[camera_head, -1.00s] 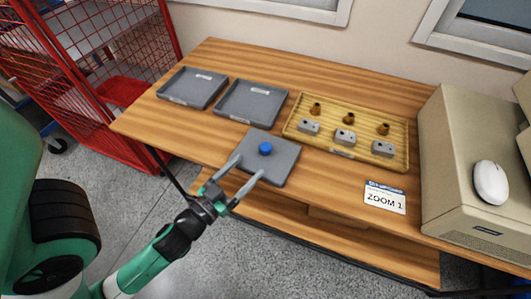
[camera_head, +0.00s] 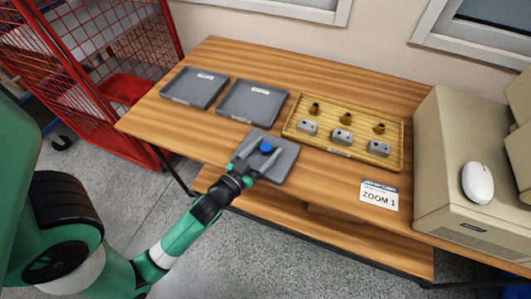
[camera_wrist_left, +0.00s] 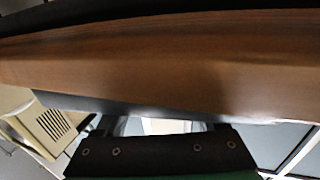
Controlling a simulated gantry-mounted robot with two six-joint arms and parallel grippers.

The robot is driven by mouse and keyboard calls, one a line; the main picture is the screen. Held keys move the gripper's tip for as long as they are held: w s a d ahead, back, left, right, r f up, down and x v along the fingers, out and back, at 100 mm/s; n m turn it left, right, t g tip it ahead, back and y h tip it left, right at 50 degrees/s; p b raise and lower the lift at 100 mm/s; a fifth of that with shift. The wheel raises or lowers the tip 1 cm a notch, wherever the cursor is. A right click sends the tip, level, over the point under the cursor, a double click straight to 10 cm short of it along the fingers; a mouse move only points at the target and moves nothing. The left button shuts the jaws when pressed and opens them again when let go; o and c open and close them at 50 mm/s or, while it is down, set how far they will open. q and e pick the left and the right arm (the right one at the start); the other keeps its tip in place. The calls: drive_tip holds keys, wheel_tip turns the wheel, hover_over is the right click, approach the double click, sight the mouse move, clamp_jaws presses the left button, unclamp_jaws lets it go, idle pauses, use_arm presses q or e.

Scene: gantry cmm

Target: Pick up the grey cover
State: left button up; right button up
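The grey cover (camera_head: 284,166) is a flat square plate with a blue knob (camera_head: 266,147) on top. It lies at the front edge of the wooden table in the head view. My left gripper (camera_head: 262,152) reaches over it from the front left, with its two fingers spread apart on either side of the knob. I cannot tell whether the fingers touch the knob. In the left wrist view, a dark grey edge, likely the cover's (camera_wrist_left: 75,103), shows past the gripper body; the knob cannot be made out. My right gripper is not in view.
Two grey trays (camera_head: 228,113) lie behind the cover. A yellow tray (camera_head: 345,153) with several grey blocks and brass parts lies right of them. A red cage (camera_head: 125,90) stands left.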

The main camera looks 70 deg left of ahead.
sight(266, 146)
use_arm(q)
clamp_jaws()
drive_tip(key=shift+r, duration=0.15)
drive_tip(key=shift+r+p, duration=0.25)
drive_tip(key=shift+p, duration=0.1)
wheel_tip(266, 146, up, 2)
drive_tip(key=shift+r+p, duration=0.15)
drive_tip(key=shift+p, duration=0.9)
drive_tip(key=w+d+r+p, duration=0.3)
drive_tip(key=w+d+r, duration=0.3)
drive_tip(key=d+r, duration=0.4)
drive_tip(key=shift+w+d, duration=0.35)
drive_tip(key=shift+d, duration=0.8)
